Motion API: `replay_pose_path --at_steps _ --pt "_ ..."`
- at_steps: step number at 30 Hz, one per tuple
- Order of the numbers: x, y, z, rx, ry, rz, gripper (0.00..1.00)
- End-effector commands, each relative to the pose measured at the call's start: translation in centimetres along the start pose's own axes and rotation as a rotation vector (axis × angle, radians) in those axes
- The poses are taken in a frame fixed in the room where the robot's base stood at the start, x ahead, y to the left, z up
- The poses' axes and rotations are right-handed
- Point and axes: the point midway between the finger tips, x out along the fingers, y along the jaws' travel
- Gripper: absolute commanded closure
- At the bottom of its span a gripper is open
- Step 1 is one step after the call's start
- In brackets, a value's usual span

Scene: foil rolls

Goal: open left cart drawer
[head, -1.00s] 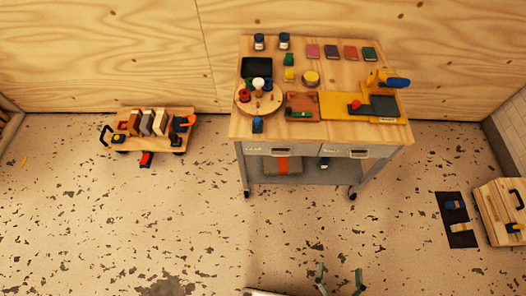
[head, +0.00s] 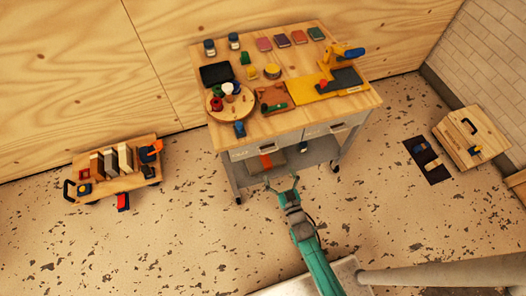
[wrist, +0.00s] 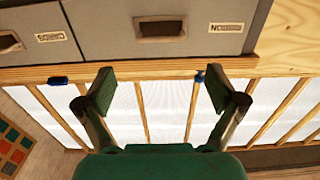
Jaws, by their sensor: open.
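The cart (head: 372,103) has a wooden top and two grey drawers side by side under its front edge. The left cart drawer (head: 285,142) looks shut, with a recessed pull (head: 267,149) and a label beside it. The wrist view looks upside down; there the left drawer's pull (wrist: 160,27) is at top centre, beyond my fingertips. The right drawer (head: 318,131) also looks shut, and its pull (wrist: 10,41) is at the wrist view's left edge. My gripper (head: 282,181) is open and empty, in front of and below the left drawer, apart from it.
The cart top holds jars, a round tray (head: 212,112), coloured blocks and a yellow tool. A lower shelf (head: 300,157) carries an orange-striped item. A low wooden trolley (head: 140,178) stands left; a wooden case (head: 485,130) lies right.

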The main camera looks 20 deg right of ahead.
Motion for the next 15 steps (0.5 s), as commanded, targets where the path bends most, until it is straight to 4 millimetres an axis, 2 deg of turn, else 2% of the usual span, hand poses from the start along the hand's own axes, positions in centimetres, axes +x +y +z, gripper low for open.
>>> replay_pose_path --at_steps 15 --pt "8.1 0.0 -0.1 0.0 0.001 0.0 0.06"
